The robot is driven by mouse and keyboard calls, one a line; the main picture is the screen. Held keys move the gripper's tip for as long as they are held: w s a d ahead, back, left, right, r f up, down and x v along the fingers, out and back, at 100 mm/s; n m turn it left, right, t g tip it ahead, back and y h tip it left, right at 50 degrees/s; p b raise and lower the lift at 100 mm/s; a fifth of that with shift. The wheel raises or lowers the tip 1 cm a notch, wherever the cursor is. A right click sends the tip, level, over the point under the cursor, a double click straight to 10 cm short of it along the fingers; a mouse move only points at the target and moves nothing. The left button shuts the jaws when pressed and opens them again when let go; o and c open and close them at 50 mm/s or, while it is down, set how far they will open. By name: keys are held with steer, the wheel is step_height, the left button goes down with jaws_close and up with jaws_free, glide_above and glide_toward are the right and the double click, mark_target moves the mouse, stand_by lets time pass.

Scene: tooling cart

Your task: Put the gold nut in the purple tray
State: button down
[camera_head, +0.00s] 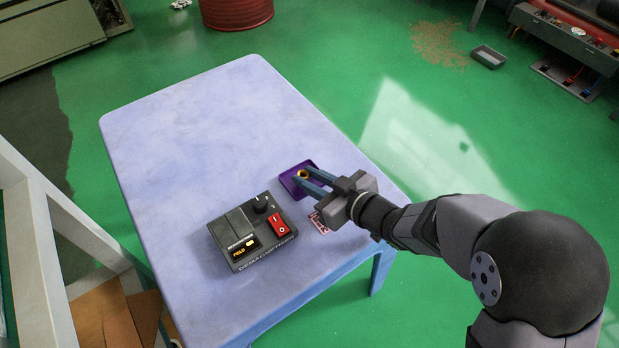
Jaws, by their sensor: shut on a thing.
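The gold nut (303,174) is small and ring-shaped, held between the fingertips of my gripper (302,177). My gripper reaches in from the right and is shut on the nut. The purple tray (289,186) is small and shallow and lies on the table near its right edge. The nut and fingertips appear over the tray. I cannot tell whether the nut touches the tray floor. The fingers hide part of the tray's right side.
A dark control box (252,233) with a knob and a red switch stands on the pale blue table (200,130), left of my gripper. A small red-and-white item (319,222) lies beside it, partly below my gripper. The table's far left area is clear.

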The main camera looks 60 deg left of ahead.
steer(key=c, duration=1.6)
jaws_free()
steer(key=shift+f, duration=0.15)
steer(key=shift+o, duration=0.2)
steer(key=shift+d+r, duration=0.1)
steer(key=shift+r, duration=0.15)
steer(key=shift+w+d+r, duration=0.1)
steer(key=shift+d+r, duration=0.1)
steer(key=shift+d, duration=0.15)
steer(key=p+v, duration=0.2)
steer(key=v, duration=0.9)
steer(key=shift+p, duration=0.35)
steer(key=shift+f, duration=0.1)
